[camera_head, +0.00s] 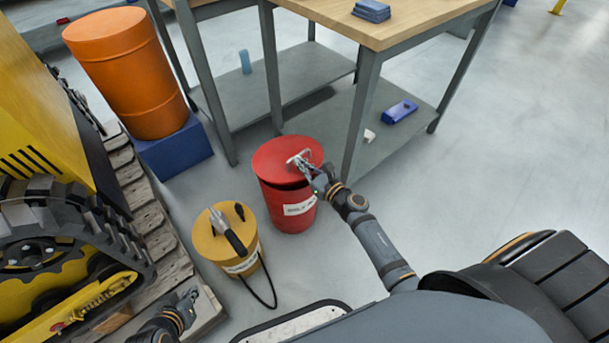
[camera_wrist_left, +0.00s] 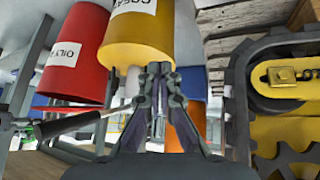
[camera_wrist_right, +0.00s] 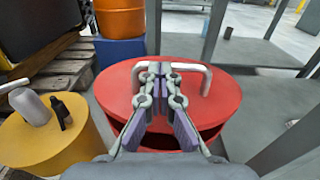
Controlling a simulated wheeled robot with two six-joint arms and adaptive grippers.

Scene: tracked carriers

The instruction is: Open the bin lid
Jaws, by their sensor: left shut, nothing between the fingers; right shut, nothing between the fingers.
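The red bin (camera_head: 289,208) with a white label stands on the floor beside the workbench. Its round red lid (camera_head: 270,158) sits on top, with a dark gap under its front edge. The lid (camera_wrist_right: 215,110) carries a pale bar handle (camera_wrist_right: 207,80). My right gripper (camera_head: 304,165) is shut at the handle, its fingertips (camera_wrist_right: 155,70) overlapping the bar in the right wrist view; whether they are hooked under it I cannot tell. My left gripper (camera_head: 190,298) is shut and empty, low at the left near the pallet. The red bin (camera_wrist_left: 80,50) also shows in the left wrist view.
A yellow can (camera_head: 213,246) with a tool and cable stands left of the red bin. An orange drum (camera_head: 130,75) on a blue block (camera_head: 175,150) is behind. A yellow tracked machine (camera_head: 45,210) is at left. A workbench leg (camera_head: 362,110) stands close behind the bin.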

